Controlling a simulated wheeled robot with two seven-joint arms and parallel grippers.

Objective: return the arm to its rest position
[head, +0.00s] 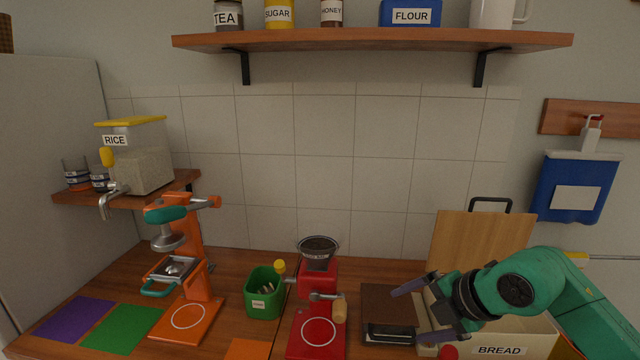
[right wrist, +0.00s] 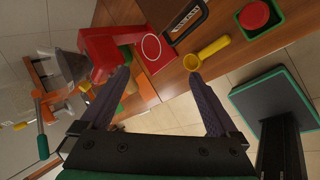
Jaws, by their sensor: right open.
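My right arm (head: 505,285) is teal and reaches in from the right edge of the head view, over the right end of the counter. My right gripper (head: 405,316) points left, in front of the bread box and near a dark brown box. Its two dark fingers are spread with nothing between them. The right wrist view also shows the right gripper (right wrist: 158,75) open and empty, with the counter beyond the fingertips. My left arm and gripper are not in view.
The bread box (head: 500,340) and a wooden board (head: 478,240) stand close to my right arm. Left of the gripper are the red grinder (head: 318,275), a green container (head: 263,300) and an orange coffee machine (head: 190,235). A yellow scoop (right wrist: 205,52) lies near the counter edge.

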